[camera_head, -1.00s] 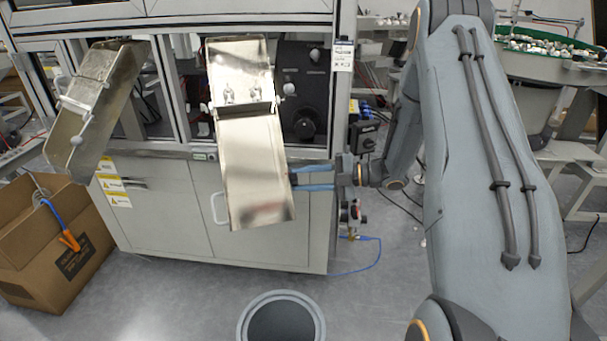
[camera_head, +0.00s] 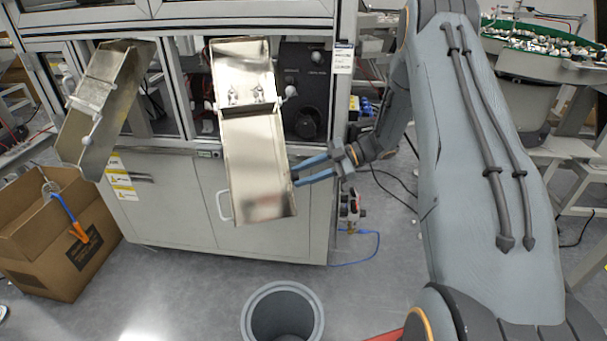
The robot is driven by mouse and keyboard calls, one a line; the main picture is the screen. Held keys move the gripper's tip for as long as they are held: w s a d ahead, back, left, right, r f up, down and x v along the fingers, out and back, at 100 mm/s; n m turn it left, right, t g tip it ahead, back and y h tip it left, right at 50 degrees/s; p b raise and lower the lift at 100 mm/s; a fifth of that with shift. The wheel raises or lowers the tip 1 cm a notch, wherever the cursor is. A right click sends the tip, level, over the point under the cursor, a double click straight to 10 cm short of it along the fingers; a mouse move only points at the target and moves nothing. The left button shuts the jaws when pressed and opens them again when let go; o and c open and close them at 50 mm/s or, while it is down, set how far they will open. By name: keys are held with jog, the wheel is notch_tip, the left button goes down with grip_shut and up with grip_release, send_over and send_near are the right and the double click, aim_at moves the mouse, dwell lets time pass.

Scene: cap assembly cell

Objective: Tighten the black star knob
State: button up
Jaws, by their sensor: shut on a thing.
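The black star knob (camera_head: 294,176) shows as a small dark piece at the right edge of the middle metal chute (camera_head: 256,185). My gripper (camera_head: 297,176) reaches in from the right, with its two blue fingers on either side of the knob. The fingers are shut on it, and their tips hide most of it. The fingers slant down to the left. The knob's star shape and the thread behind it cannot be made out.
A second metal chute (camera_head: 92,125) hangs at the left of the machine cabinet (camera_head: 165,200). A cardboard box (camera_head: 45,250) stands on the floor at left. A grey bin (camera_head: 253,320) stands in front. A blue hose (camera_head: 375,245) lies right of the cabinet.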

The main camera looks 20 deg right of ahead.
jog(key=shift+w+m+g, duration=0.1)
jog(key=shift+m+g, duration=0.2)
jog(key=shift+m, duration=0.1)
dwell(0.3)
jog(key=o, duration=1.1)
jog(key=shift+c, duration=0.2)
notch_tip(320, 180, up, 10)
jog(key=shift+b, duration=0.35)
